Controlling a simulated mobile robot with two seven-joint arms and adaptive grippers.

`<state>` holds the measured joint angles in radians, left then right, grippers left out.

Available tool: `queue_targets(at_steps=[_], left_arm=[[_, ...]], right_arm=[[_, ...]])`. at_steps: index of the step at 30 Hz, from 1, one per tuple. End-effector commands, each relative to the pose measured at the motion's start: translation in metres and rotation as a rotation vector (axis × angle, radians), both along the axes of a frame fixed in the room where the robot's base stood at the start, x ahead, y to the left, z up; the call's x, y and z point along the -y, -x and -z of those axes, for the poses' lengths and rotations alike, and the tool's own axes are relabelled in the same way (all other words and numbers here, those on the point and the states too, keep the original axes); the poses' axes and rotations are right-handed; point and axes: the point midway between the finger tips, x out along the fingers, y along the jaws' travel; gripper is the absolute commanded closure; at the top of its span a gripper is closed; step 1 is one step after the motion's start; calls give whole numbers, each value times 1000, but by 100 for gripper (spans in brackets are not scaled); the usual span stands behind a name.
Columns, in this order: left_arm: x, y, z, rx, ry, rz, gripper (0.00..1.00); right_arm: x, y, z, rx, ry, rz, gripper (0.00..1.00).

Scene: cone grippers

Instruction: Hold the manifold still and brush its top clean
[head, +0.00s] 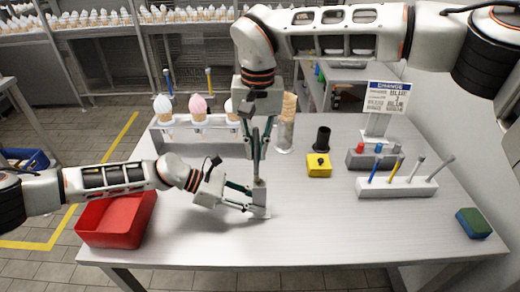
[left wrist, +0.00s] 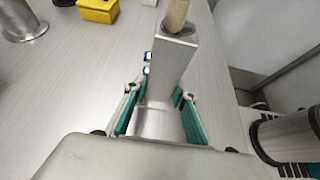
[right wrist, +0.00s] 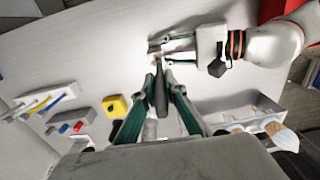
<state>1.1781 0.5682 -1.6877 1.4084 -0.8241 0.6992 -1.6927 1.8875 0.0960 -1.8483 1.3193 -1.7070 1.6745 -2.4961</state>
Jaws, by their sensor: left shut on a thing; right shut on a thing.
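The manifold (head: 259,196) is an upright grey metal block near the middle of the table, with small ports on one side in the left wrist view (left wrist: 168,72). My left gripper (head: 248,203) is shut around its lower part, one finger on each side. My right gripper (head: 260,152) points down above it, shut on the dark handle of the brush (right wrist: 160,92). The brush's tan bristle end (left wrist: 176,14) is at the manifold's top in the left wrist view; whether it touches is hard to tell. The manifold's underside is hidden.
A red bin (head: 104,234) stands at left. Behind are an ice-cream cone rack (head: 180,143) and a glass of cones (head: 283,137). To the right are a yellow block (head: 319,170), a tool rack (head: 398,188), a sign (head: 387,98) and a sponge (head: 473,222). The front table is clear.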

Motion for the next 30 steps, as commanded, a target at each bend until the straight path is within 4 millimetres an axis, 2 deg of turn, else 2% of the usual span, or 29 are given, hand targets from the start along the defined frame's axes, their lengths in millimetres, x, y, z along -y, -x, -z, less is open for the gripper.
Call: queue_targets(at_steps=[16, 30], left_arm=[[0, 0, 0, 0, 0, 0, 95], [0, 0, 0, 0, 0, 0, 95]], right_arm=[[-3, -2, 0, 0, 0, 0, 100], [12, -3, 0, 1, -1, 0, 100]])
